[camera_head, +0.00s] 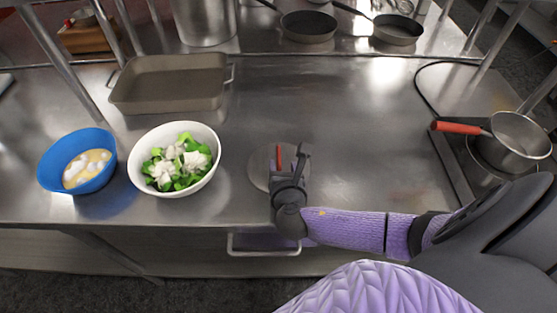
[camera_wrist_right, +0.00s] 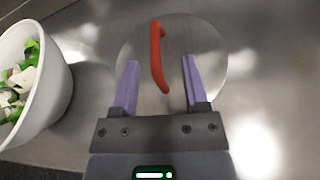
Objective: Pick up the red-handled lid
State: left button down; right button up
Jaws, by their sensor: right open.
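The lid (camera_head: 258,167) is a flat, round metal disc with a red handle (camera_head: 279,156). It lies on the steel counter, right of the white bowl. In the right wrist view the lid (camera_wrist_right: 208,48) lies below the gripper, and its red handle (camera_wrist_right: 156,58) runs lengthwise between the fingers. My right gripper (camera_head: 289,155) is over the lid in the head view and hides part of it. In the right wrist view the gripper (camera_wrist_right: 159,80) is open, with a purple finger on each side of the handle. I cannot tell whether the fingers touch it. My left gripper is not in view.
A white bowl (camera_head: 137,165) of green and white pieces stands left of the lid, with a blue bowl (camera_head: 48,172) farther left. A grey tray (camera_head: 168,65) is behind them. A red-handled saucepan (camera_head: 516,140) stands at the right. The counter between lid and saucepan is clear.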

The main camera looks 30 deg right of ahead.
aim_at(280, 161)
jog(key=x, duration=0.1)
jog(key=b+x, duration=0.1)
jog(key=x, duration=0.3)
jog(key=shift+w+a+f+b, duration=0.1)
jog(key=shift+w+a+b, duration=0.15)
jog(key=shift+b, duration=0.1)
jog(key=shift+s, duration=0.15)
grip_shut()
